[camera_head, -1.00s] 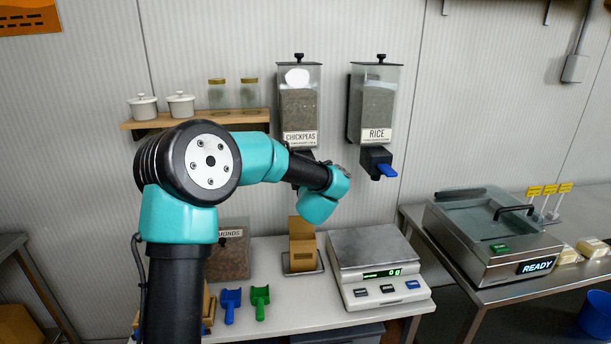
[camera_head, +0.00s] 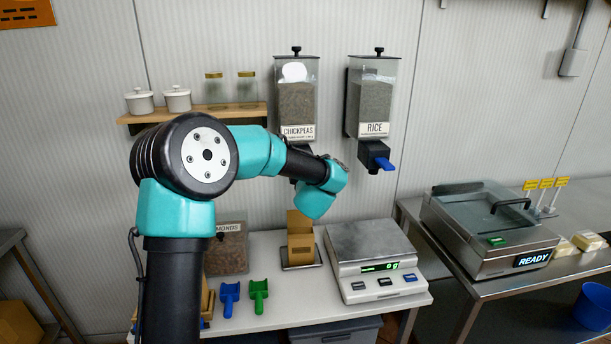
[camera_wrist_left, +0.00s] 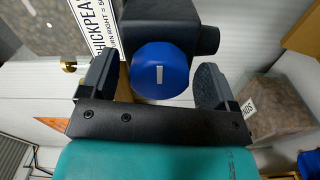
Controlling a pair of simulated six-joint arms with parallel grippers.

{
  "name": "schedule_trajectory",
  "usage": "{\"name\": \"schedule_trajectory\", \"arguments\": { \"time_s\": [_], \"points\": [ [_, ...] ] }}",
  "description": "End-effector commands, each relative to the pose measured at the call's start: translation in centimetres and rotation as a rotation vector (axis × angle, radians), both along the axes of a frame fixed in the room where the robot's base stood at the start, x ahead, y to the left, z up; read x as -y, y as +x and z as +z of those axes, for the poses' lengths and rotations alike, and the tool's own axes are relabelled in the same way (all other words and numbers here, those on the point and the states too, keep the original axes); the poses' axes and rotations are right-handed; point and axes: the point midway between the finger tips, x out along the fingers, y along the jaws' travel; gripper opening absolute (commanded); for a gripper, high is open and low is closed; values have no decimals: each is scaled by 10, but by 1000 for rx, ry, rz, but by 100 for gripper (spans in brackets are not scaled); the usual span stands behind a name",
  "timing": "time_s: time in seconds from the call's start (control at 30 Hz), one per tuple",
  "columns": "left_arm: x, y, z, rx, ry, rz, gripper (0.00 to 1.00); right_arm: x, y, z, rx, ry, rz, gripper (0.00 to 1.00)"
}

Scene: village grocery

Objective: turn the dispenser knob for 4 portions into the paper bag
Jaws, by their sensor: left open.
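The chickpeas dispenser (camera_head: 296,105) hangs on the wall, and its outlet is largely hidden behind my left arm. In the left wrist view its blue knob (camera_wrist_left: 161,72), with a white mark, sits between the fingers of my left gripper (camera_wrist_left: 157,80). The gripper is open, with a visible gap between the knob and each finger. In the head view my own wrist hides the fingers. The brown paper bag (camera_head: 300,246) stands upright on a small tray (camera_head: 302,266) below this dispenser. My right gripper is not in view.
The rice dispenser (camera_head: 372,108), with a blue knob (camera_head: 384,163), hangs to the right. A scale (camera_head: 375,258) reading 0 g stands right of the bag. Blue (camera_head: 229,297) and green (camera_head: 259,293) scoops lie in front. A shelf (camera_head: 195,117) with jars is at the left.

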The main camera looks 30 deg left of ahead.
Motion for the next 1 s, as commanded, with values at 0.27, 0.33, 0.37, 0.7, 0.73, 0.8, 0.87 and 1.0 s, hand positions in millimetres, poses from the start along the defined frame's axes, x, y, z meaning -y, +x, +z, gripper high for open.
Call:
{"name": "schedule_trajectory", "arguments": {
  "time_s": [0.27, 0.33, 0.37, 0.7, 0.73, 0.8, 0.87, 1.0],
  "points": [
    [16, -20, 0, 0, 0, -2, 82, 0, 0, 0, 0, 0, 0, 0],
    [24, -29, 1, 1, -1, -3, 82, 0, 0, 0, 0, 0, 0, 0],
    [27, -33, 1, 0, -1, -3, 82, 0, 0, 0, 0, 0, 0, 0],
    [68, -85, 1, 0, 0, -3, 82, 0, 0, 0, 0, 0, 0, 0],
    [71, -90, 1, 0, 0, -3, 82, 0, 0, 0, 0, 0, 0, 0],
    [80, -100, 1, 1, -1, -3, 82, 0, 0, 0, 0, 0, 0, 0],
    [86, -109, 1, 0, 0, -4, 82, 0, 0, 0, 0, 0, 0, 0],
    [99, -125, 0, 1, 0, -2, 82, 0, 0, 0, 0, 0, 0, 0]
  ]
}}
